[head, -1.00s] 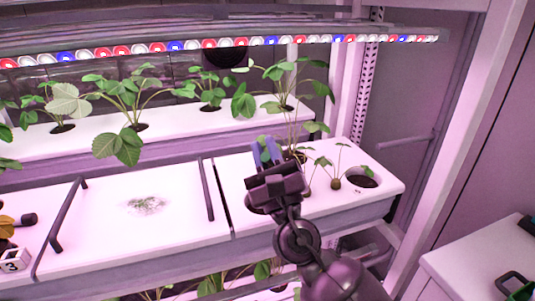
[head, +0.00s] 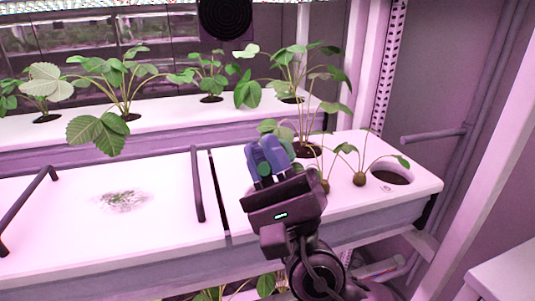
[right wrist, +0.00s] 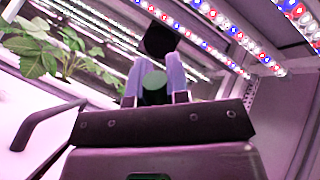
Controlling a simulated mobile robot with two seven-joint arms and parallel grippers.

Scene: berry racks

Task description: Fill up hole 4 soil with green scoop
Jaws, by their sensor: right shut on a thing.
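My right gripper (head: 267,160) is held in front of and above the right white planter (head: 240,177). Its blue fingers are shut on a green piece, seemingly the green scoop (head: 264,169). The scoop's rounded green end also shows between the fingers in the right wrist view (right wrist: 154,83); the rest of it is hidden. An open round hole (head: 392,177) with dark contents is at the planter's right end, to the right of the gripper. Its label is too small to read, and its soil level cannot be told. My left gripper is not in view.
Two seedlings with brown root balls (head: 359,179) stand left of the open hole. A taller plant (head: 305,150) stands in a hole behind the gripper. A dark handle (head: 197,184) rises left of it. A rack post (head: 385,65) stands behind the right side.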

